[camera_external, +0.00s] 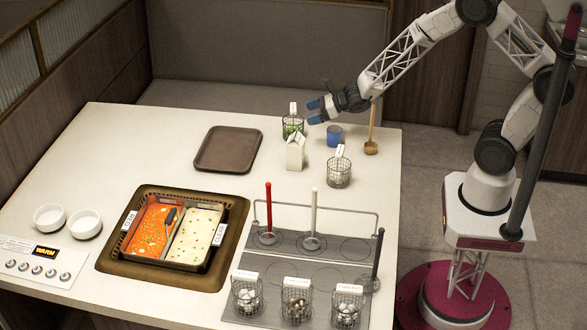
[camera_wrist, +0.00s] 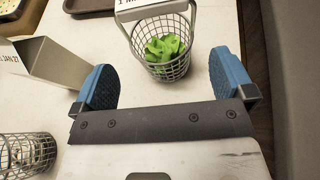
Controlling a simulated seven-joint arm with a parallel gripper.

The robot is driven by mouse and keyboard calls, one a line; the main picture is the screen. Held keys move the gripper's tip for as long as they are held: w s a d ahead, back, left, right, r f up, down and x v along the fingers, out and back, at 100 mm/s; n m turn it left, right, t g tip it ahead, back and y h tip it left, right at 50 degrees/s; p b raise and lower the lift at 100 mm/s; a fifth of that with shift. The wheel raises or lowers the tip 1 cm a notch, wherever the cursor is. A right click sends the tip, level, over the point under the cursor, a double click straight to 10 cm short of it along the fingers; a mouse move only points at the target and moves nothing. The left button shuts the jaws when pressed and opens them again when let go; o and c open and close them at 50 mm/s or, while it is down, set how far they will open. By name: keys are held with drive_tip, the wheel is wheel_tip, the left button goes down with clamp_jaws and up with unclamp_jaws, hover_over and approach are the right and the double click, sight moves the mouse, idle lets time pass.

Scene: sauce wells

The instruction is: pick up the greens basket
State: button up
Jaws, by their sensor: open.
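The greens basket (camera_external: 292,128) is a small wire basket with green leaves in it and a white label on its tall handle. It stands at the far edge of the counter in the external view. In the wrist view the basket (camera_wrist: 163,50) is upright, ahead of my gripper and roughly between the lines of its two blue fingers. My gripper (camera_wrist: 168,85) is open and empty. In the external view my gripper (camera_external: 316,110) is just right of and above the basket; whether it touches the basket cannot be told there.
A white carton (camera_external: 295,152) stands close in front of the basket. A blue cup (camera_external: 334,136) and another wire basket (camera_external: 339,172) are to the right. A brown tray (camera_external: 228,149) lies to the left. A wooden-handled utensil (camera_external: 371,146) stands near the right edge.

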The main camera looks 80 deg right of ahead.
sight(291, 120)
idle(0.3)
drive_tip(key=shift+x, duration=1.3)
drive_tip(key=shift+w, duration=0.1)
drive_tip(key=shift+x, duration=2.5)
drive_tip(key=c, duration=0.8)
drive_tip(key=shift+r, duration=4.95)
